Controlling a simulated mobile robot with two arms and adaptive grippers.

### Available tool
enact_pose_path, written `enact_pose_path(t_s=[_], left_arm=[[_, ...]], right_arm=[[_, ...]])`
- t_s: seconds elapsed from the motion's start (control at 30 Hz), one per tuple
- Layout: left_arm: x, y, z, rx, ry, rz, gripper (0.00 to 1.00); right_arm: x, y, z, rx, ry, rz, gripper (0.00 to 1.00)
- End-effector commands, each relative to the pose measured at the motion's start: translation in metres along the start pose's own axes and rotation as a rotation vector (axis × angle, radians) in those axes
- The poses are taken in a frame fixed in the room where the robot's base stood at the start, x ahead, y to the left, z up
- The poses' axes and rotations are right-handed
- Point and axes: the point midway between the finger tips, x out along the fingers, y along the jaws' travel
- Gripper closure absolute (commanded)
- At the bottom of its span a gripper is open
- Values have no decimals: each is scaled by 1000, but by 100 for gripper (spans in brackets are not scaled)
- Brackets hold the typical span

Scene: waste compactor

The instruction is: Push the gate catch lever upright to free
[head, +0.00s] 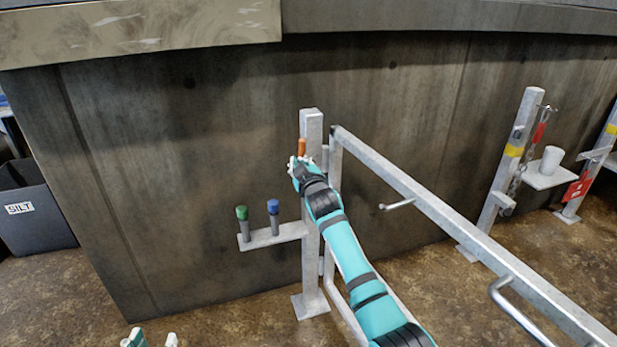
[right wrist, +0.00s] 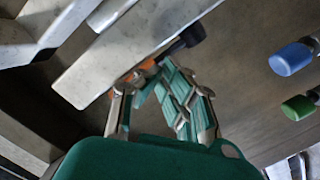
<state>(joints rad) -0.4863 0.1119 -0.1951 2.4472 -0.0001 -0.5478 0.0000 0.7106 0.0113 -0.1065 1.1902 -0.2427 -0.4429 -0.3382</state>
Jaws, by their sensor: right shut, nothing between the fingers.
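The gate catch lever with an orange grip (head: 302,147) shows at the upper part of a grey metal post (head: 312,215), and the grip looks roughly upright in the head view. My right gripper (head: 299,164) is shut and empty, just below the orange grip, close against the post. In the right wrist view a bit of orange (right wrist: 148,66) shows behind the fingers (right wrist: 148,88); whether they touch it I cannot tell. The gate (head: 455,210) is a grey tubular frame right of the post. My left gripper (head: 152,340) is empty and open at the bottom edge, partly cut off.
A small shelf (head: 262,238) on the post holds a green-capped peg (head: 242,226) and a blue-capped peg (head: 273,218). A dark SILT bin (head: 35,215) stands far left. Another post (head: 510,160) with a chain and a white cup (head: 551,160) stands right.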

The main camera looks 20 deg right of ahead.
Motion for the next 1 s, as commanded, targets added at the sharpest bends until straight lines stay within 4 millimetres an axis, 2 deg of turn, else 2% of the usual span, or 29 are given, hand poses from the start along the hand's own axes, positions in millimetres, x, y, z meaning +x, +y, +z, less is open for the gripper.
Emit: enact_pose_path(t_s=[0.67, 1.0], left_arm=[[2, 2, -14, -1, 75, 5, 60], [2, 2, -13, -1, 64, 5, 60]], right_arm=[[5, 0, 0, 0, -1, 0, 100], [4, 0, -1, 0, -1, 0, 100]])
